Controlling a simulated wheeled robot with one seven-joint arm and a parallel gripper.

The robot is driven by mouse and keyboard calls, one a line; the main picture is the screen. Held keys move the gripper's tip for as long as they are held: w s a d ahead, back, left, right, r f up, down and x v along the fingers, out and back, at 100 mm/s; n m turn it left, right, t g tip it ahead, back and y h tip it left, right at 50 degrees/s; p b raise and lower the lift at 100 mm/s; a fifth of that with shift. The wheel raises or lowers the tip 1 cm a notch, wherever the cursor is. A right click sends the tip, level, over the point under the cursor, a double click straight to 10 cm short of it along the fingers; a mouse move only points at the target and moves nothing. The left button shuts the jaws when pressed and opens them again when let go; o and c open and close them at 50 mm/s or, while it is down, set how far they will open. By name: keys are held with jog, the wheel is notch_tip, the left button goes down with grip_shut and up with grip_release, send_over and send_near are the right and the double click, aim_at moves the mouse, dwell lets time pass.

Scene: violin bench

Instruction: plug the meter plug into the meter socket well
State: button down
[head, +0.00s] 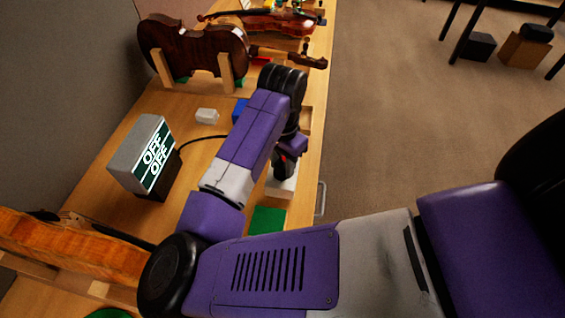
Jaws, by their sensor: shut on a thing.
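The meter (143,156) is a grey box with a dark green face reading "OFF" twice, standing on a black base at the left of the bench. A black cable (203,138) runs from it to the right and passes behind my arm. My gripper (284,168) points down near the bench's right edge, mostly covered by my own arm. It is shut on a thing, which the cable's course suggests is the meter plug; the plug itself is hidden. A pale block (281,187) shows just below the gripper. I cannot tell whether it holds the socket well, or whether they touch.
A dark violin body (193,50) stands in a wooden cradle behind, with another violin (270,21) farther back. An orange instrument (70,248) lies front left.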

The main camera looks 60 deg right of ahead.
aim_at(283, 163)
jog(key=shift+f+b, duration=0.4)
jog(key=shift+f, duration=0.2)
jog(key=c, duration=0.9)
grip_release()
jog(key=shift+r, duration=0.1)
notch_tip(283, 163, up, 8)
jog(key=shift+f, duration=0.2)
